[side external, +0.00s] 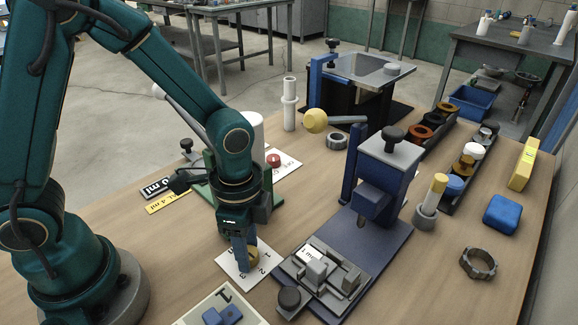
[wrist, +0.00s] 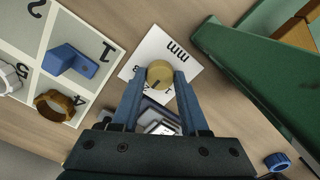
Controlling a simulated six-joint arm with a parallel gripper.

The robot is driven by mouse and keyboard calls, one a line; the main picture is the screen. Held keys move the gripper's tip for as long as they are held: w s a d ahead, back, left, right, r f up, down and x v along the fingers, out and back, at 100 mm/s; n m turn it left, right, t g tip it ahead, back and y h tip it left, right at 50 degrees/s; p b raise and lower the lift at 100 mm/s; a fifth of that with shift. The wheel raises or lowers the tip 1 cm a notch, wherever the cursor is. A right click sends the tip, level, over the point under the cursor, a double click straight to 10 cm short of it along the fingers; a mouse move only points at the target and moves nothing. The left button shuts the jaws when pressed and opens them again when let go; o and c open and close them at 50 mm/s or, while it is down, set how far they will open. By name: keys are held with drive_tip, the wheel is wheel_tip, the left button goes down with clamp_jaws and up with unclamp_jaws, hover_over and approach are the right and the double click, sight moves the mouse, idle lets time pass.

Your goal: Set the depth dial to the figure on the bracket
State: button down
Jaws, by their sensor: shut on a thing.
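The depth dial (side external: 253,257) is a round brass knob on a white card (side external: 232,262) printed with figures, on the wooden table. In the wrist view the dial (wrist: 160,72) sits between the blue fingertips, with a dark pointer line on its top. "mm" shows on the card (wrist: 178,48); the fingers hide some figures. My gripper (side external: 246,258) points down and is shut on the dial; it also shows in the wrist view (wrist: 159,82). A grey bracket-like fixture (side external: 325,272) on the blue drill stand's base carries a white label (side external: 308,254), too small to read.
The blue drill stand (side external: 385,175) stands right of my gripper. A black knob (side external: 289,298) is at the fixture's front. A numbered tray (wrist: 85,85) holds a blue part and a brown ring. A green stand (wrist: 255,80) is close beside my gripper. The table's right front is mostly clear.

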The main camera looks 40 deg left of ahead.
drive_tip(key=n, duration=1.1)
drive_tip(key=shift+n, duration=0.4)
idle(0.5)
drive_tip(key=shift+c, duration=2.1)
unclamp_jaws()
drive_tip(key=shift+r, duration=0.15)
